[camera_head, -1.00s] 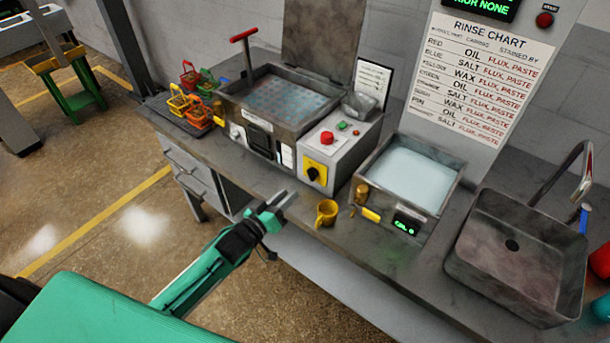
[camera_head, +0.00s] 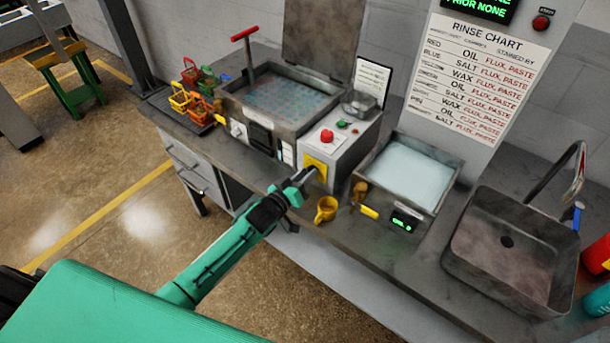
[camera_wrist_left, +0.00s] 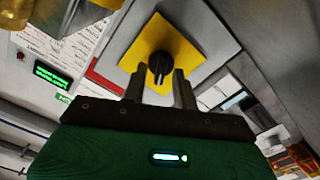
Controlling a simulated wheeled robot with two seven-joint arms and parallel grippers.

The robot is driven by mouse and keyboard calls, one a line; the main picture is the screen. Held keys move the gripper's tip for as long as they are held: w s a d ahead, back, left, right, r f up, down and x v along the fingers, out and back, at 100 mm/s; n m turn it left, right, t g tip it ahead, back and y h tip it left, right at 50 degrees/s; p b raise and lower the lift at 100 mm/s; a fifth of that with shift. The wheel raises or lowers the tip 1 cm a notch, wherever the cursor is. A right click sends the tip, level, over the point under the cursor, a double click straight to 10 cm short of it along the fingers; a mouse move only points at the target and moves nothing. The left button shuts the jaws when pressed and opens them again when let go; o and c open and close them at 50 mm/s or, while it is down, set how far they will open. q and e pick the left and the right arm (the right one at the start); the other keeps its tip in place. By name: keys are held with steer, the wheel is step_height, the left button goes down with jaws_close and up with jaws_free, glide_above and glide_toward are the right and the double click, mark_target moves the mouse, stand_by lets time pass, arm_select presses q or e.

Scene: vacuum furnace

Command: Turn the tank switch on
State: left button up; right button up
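The tank switch is a black knob on a yellow square plate (camera_head: 318,166), on the front of the grey control box (camera_head: 345,146). In the left wrist view the black knob (camera_wrist_left: 160,64) stands at the middle of the yellow plate (camera_wrist_left: 184,44). My left gripper (camera_head: 307,175) is at the switch and hides the knob in the head view. In the left wrist view its two fingers (camera_wrist_left: 160,82) are apart, with the knob between or just beyond their tips; contact cannot be told. My right gripper is not in view.
The open tank (camera_head: 284,97) is left of the control box, with a water basin (camera_head: 408,172) and a sink (camera_head: 510,247) to the right. Small coloured baskets (camera_head: 190,101) stand at left.

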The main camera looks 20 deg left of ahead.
arm_select(q)
jaws_close()
steer(key=shift+m, duration=0.4)
steer(key=shift+m+b, duration=0.35)
steer(key=shift+m, duration=0.55)
steer(key=m, duration=0.2)
steer(key=shift+m+b, duration=0.35)
steer(key=shift+m, duration=0.05)
steer(key=m+b, duration=0.1)
steer(key=m, duration=0.3)
steer(key=shift+s+d, duration=0.1)
steer(key=shift+d, duration=0.05)
steer(key=shift+m+b, duration=0.35)
steer(key=shift+m, duration=0.85)
steer(key=shift+d, duration=0.1)
